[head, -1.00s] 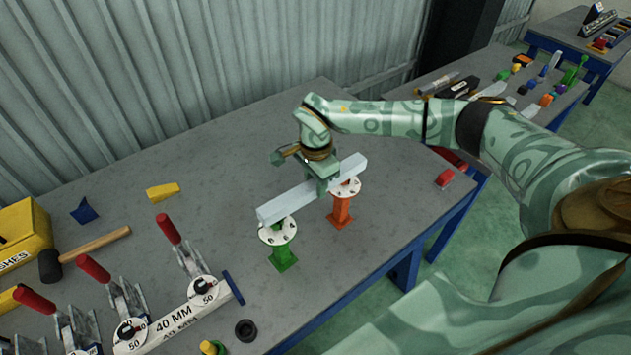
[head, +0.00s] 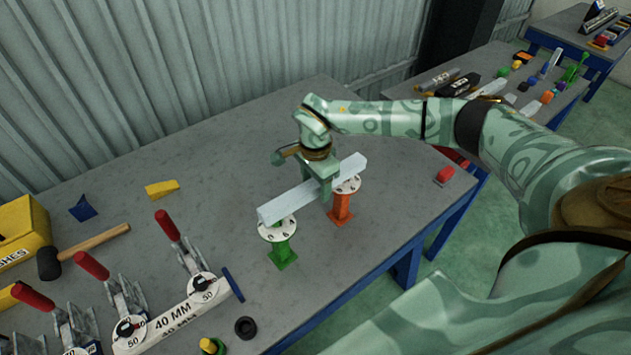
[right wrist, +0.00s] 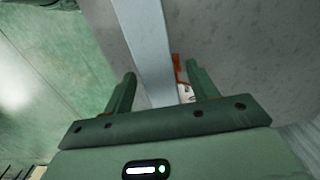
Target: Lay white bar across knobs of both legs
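The white bar (head: 300,196) lies level over the tops of two upright legs, a green leg (head: 282,252) and an orange leg (head: 341,207). Each leg has a white round plate with dark marks on top. The bar passes over the back part of both plates; the knobs are hidden, so I cannot tell how it sits on them. My right gripper (head: 325,190) is at the bar's middle, from above. In the right wrist view its fingers (right wrist: 162,85) stand on both sides of the bar (right wrist: 146,45) with gaps showing. My left gripper is out of view.
A clamp fixture (head: 180,320) with red handles, a hammer (head: 85,248), a yellow box (head: 25,238), a yellow wedge (head: 161,189) and a blue piece (head: 83,208) are at left. A red block (head: 445,175) is near the right edge. The table behind the bar is clear.

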